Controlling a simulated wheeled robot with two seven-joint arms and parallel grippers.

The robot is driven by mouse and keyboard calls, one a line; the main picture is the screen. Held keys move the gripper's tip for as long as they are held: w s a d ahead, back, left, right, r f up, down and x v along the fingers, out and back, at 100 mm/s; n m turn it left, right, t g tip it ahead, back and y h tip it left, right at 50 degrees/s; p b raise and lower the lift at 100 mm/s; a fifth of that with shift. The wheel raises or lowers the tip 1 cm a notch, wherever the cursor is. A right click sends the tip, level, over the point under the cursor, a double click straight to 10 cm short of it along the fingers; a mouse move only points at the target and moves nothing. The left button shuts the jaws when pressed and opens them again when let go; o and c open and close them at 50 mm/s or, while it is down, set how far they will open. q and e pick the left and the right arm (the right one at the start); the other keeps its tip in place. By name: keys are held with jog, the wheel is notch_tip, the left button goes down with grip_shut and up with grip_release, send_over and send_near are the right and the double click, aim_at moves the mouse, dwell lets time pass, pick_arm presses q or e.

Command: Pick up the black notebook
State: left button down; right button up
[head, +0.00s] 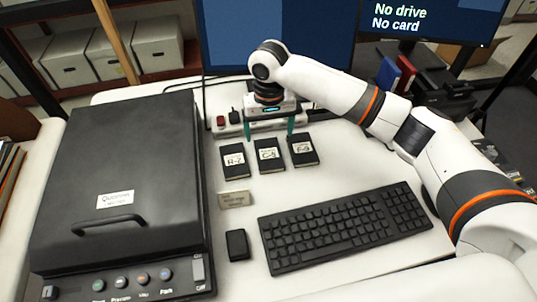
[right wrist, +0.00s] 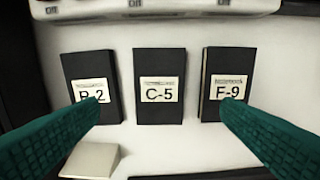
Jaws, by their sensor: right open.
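Three small black notebooks with pale labels lie in a row on the white desk. The left notebook (head: 234,162) reads like R-2 or B-2; it also shows in the right wrist view (right wrist: 88,65). The middle notebook (head: 268,155) reads C-5, and it is central in the right wrist view (right wrist: 160,65). The right notebook (head: 303,149) reads F-9, also in the right wrist view (right wrist: 231,62). My right gripper (head: 269,129) is open and empty, its teal fingers spread wide above the row, centred near the middle notebook. My left gripper is out of view.
A power strip (head: 231,128) lies behind the notebooks. A large black lidded machine (head: 120,160) stands at left. A keyboard (head: 342,226), a black mouse (head: 237,245) and a small beige plate (head: 235,199) lie in front. Monitors (head: 275,38) stand at the back.

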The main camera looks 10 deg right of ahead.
aim_at(269, 153)
notch_tip(269, 153, down, 8)
jog(key=shift+f, duration=0.1)
dwell(0.4)
jog(key=shift+s, duration=0.1)
jog(key=c, duration=1.1)
